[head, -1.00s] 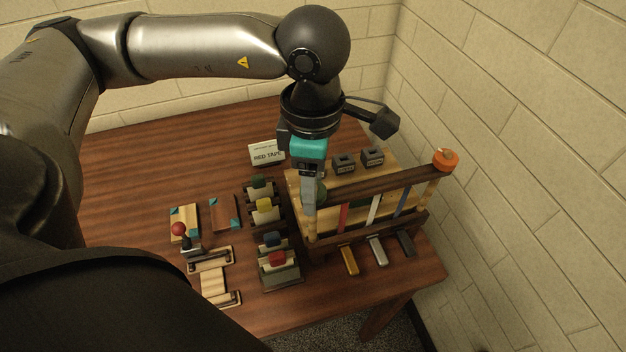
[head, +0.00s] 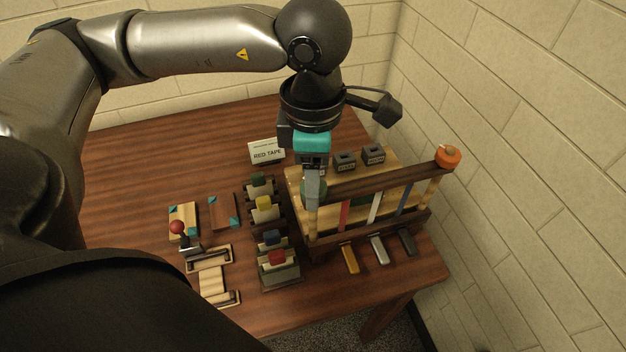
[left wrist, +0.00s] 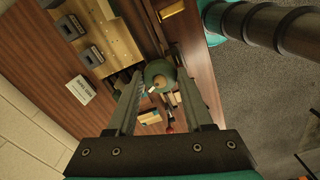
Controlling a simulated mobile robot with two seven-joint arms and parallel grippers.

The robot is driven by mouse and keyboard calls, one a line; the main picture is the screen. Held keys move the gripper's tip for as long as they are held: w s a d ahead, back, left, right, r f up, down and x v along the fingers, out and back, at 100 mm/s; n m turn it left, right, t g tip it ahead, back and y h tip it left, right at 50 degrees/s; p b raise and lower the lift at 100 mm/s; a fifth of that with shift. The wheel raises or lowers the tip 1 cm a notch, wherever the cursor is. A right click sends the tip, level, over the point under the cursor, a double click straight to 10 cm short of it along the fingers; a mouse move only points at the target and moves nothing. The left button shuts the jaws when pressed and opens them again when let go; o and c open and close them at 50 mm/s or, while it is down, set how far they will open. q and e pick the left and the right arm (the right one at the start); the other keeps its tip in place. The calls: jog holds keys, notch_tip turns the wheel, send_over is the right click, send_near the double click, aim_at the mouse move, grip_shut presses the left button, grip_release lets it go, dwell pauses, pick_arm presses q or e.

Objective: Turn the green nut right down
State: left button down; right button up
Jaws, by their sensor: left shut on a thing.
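The green nut (left wrist: 159,74) is a round knob at the left end of the upper bar of a wooden frame (head: 385,180). In the left wrist view it sits between the two fingers of my left gripper (left wrist: 160,80), with a pale post end showing in its middle. In the head view my left gripper (head: 312,200) comes down from above over the nut and is shut on it, and its fingers hide most of the nut. The orange nut (head: 448,157) sits at the right end of the same bar. My right gripper is not in view.
Coloured strips hang in the frame. A RED TAPE card (head: 267,152) stands behind. Dark blocks (head: 373,153) lie on a board at the back. A rack with coloured pieces (head: 264,205) is left of the frame. A red-knobbed lever (head: 177,228) stands further left. The table's back left is clear.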

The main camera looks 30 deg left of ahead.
pick_arm(q)
jog(key=shift+f+n+b, duration=0.15)
jog(key=shift+n+b, duration=0.85)
jog(key=shift+n, duration=0.2)
jog(key=n+b, duration=0.2)
jog(key=n, duration=0.1)
jog(key=shift+n, duration=0.3)
jog(key=n+b, duration=0.1)
jog(key=n, duration=0.2)
jog(key=shift+n+b, duration=0.3)
jog(key=n, duration=0.3)
jog(key=shift+r+n+b, duration=0.2)
jog(key=shift+n+b, duration=0.15)
jog(key=shift+n, duration=0.05)
jog(key=n, duration=0.3)
jog(key=shift+n, duration=0.3)
jog(key=n, duration=0.4)
jog(key=shift+n, duration=0.3)
jog(key=n, duration=0.4)
jog(key=shift+w+r, duration=0.1)
jog(key=n+p, duration=0.1)
jog(key=n, duration=0.4)
